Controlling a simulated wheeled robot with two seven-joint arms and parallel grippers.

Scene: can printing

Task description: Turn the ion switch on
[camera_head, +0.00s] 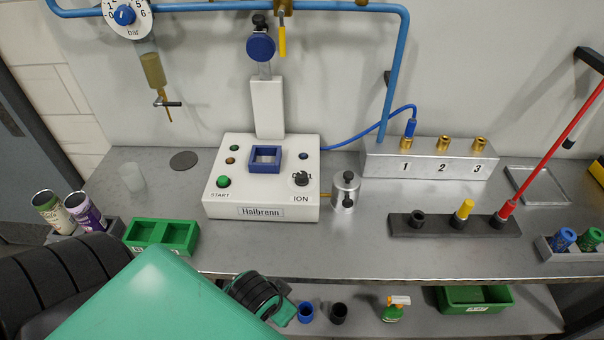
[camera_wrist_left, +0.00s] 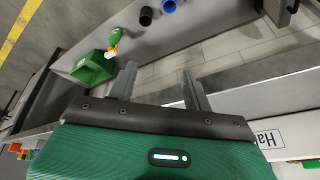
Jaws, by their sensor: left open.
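The ion switch (camera_head: 301,179) is a small black knob on the right of the white Halbrenn machine's (camera_head: 213,190) top, above the printed word ION. Its exact setting is too small to tell. Part of the machine's white front with its label (camera_wrist_left: 270,138) shows at the right of the left wrist view. My left gripper (camera_wrist_left: 158,88) has its two grey fingers spread apart with nothing between them. In the head view my green left arm covers the lower left, and its fingers cannot be made out. They are apart from the switch. My right gripper is not in view.
A green START button (camera_head: 223,182) and a blue square frame (camera_head: 265,160) share the machine's top. A metal canister (camera_head: 345,190) stands close to its right. A green two-compartment tray (camera_head: 160,234) lies to its left. The bench (camera_head: 340,250) in front is clear.

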